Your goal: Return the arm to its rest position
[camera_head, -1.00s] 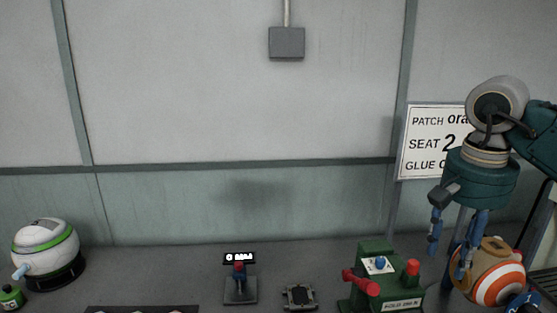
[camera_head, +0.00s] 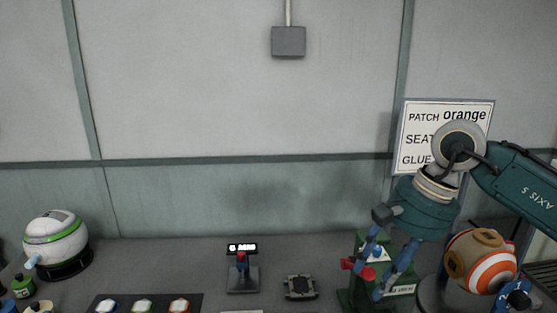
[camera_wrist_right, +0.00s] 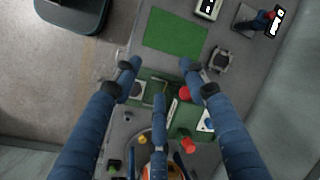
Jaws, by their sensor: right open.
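My right gripper (camera_head: 376,275) is in front of the green press (camera_head: 354,297) in the head view and hides much of it. Its blue fingers are spread and hold nothing. In the right wrist view the open gripper (camera_wrist_right: 160,75) is above the green press (camera_wrist_right: 188,117), with its red knobs visible. My right arm (camera_head: 520,182) comes in from the right. My left gripper does not show.
An orange-and-white striped ball (camera_head: 492,272) sits right of the press. A white-and-green ball (camera_head: 55,240) rests on a black stand at the left. A small display stand (camera_head: 242,278), a dark square fixture (camera_head: 299,287) and a tray with several buttons (camera_head: 192,303) stand between. A sign (camera_head: 413,140) hangs behind.

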